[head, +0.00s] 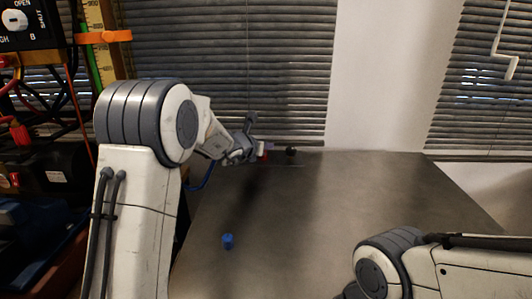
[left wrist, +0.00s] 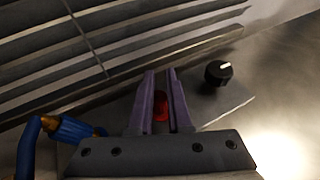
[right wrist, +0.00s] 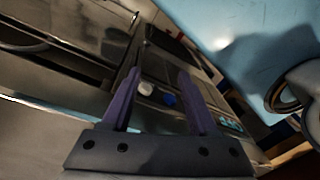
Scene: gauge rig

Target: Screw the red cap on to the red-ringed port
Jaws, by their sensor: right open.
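My left gripper (head: 258,152) is at the far edge of the table, with a small patch of red at its fingertips. In the left wrist view its two purple fingers (left wrist: 160,85) stand close on both sides of the red cap (left wrist: 160,106) and appear shut on it. The red-ringed port cannot be made out apart from the cap; the fingers and cap hide that area. My right gripper (right wrist: 165,85) is open with nothing between its fingers; it is out of sight in the head view.
A black knob (head: 291,151) stands right of my left gripper, also in the left wrist view (left wrist: 218,72), on a flat plate (left wrist: 225,100). A blue cap (head: 228,241) sits on the grey table (head: 330,215). The table's middle is clear. Blinds (head: 230,60) hang behind.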

